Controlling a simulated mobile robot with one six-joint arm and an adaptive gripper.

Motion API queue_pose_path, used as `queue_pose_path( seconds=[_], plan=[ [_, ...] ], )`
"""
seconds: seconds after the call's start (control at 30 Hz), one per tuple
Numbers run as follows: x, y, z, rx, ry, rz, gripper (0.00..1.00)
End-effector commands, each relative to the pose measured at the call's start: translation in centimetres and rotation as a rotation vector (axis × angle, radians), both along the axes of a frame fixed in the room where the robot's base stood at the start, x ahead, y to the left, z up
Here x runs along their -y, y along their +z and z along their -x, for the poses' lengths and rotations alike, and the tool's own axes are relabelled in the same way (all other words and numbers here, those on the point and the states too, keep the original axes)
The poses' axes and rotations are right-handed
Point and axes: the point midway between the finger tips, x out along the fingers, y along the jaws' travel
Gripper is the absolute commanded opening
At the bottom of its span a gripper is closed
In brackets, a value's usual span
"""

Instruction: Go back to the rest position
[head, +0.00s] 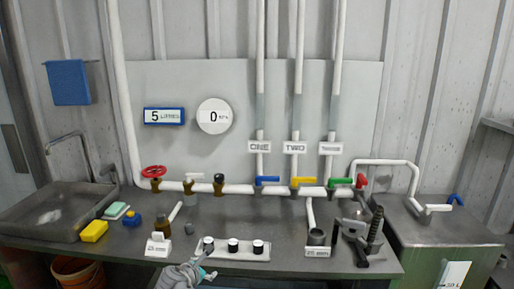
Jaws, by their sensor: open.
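My gripper (207,264) is at the bottom of the head view, left of centre, at the front edge of the grey workbench (120,243). Its grey fingers look apart, and I see nothing held between them. The fingers are small and close to the left end of a white strip (232,255) with three dark-capped knobs. I cannot tell whether they touch the strip. The rest of my arm is mostly cut off by the lower frame edge.
A white pipe (232,189) with red, blue, yellow and green handles runs along the back. A yellow block (94,231) and blue-yellow item (132,220) lie left. A white sign (158,245) stands left of my gripper. A dark metal tool (355,240) stands right.

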Motion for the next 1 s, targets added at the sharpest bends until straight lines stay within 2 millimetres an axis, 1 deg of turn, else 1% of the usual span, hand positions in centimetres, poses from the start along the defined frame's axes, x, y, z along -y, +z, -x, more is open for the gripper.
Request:
queue_pose_path(
  seconds=[0.03, 0.1, 0.33, 0.5, 0.7, 1.0],
  plan=[
    [1.9, -0.1, -0.2, -0.013, -0.063, -0.053, 0.85],
    [4.3, -0.6, -0.4, -0.033, -0.158, -0.134, 0.85],
    [11.4, -2.0, -0.4, -0.082, -0.479, -0.39, 0.85],
    [16.1, -2.9, 0.4, -0.105, -0.726, -0.566, 0.85],
    [21.0, -3.7, 1.8, -0.116, -1.026, -0.758, 0.85],
    [27.2, -4.4, 4.7, -0.112, -1.49, -1.012, 0.85]
  ],
)
